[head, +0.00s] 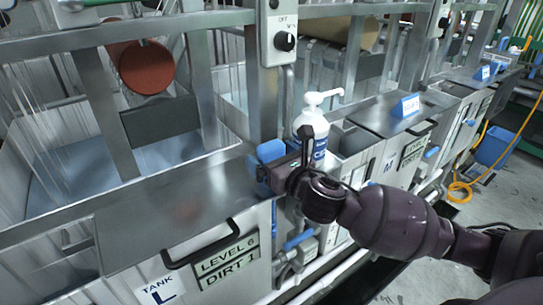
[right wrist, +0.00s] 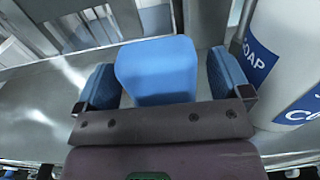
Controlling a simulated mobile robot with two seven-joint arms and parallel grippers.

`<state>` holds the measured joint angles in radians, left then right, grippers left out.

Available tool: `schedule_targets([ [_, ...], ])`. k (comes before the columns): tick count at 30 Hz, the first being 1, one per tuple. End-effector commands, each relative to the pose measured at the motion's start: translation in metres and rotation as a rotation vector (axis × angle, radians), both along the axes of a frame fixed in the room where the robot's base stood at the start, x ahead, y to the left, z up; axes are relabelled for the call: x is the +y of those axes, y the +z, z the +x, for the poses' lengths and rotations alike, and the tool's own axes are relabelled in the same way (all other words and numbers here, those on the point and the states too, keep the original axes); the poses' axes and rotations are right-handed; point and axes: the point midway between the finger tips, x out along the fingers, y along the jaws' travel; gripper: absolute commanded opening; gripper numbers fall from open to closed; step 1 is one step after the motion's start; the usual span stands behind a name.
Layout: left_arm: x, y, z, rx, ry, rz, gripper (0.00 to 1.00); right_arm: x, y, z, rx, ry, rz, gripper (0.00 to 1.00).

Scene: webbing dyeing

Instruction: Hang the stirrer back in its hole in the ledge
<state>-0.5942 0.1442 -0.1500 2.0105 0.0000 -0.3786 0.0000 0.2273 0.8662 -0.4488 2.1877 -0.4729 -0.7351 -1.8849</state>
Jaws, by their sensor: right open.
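A blue block (right wrist: 157,70), which looks like the top of the stirrer, stands at the metal ledge (right wrist: 45,95) in the right wrist view. Its lower part is hidden, so I cannot tell whether it sits in a hole. My right gripper (right wrist: 164,82) is open, with one blue-padded finger on each side of the block and a gap on both sides. My left gripper is not in view.
A white soap bottle (head: 315,130) with a pump stands close to the right of my gripper; it also shows in the right wrist view (right wrist: 290,60). A tank lid with a black handle (head: 212,243) lies to the left. A metal post (head: 263,90) rises behind.

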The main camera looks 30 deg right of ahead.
Motion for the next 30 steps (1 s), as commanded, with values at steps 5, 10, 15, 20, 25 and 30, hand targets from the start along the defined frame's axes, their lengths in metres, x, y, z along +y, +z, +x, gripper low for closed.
schedule_targets([
  [5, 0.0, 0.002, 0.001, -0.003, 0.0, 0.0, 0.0, -0.002, 0.0, -0.019, 0.001, 0.001, -0.001, 0.95],
  [10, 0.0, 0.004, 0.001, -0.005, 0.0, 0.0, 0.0, -0.006, 0.0, -0.048, 0.002, 0.0, -0.001, 0.95],
  [15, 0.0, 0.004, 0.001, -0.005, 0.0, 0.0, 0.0, -0.009, 0.0, -0.075, 0.001, 0.0, -0.001, 0.95],
  [20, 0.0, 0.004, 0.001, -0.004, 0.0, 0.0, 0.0, -0.011, 0.0, -0.093, 0.001, -0.001, -0.001, 0.95],
  [25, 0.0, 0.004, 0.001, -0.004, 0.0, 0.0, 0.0, -0.012, 0.0, -0.103, 0.0, 0.0, -0.001, 0.95],
  [30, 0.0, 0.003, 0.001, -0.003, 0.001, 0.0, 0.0, -0.012, 0.001, -0.105, -0.001, 0.0, -0.001, 0.95],
])
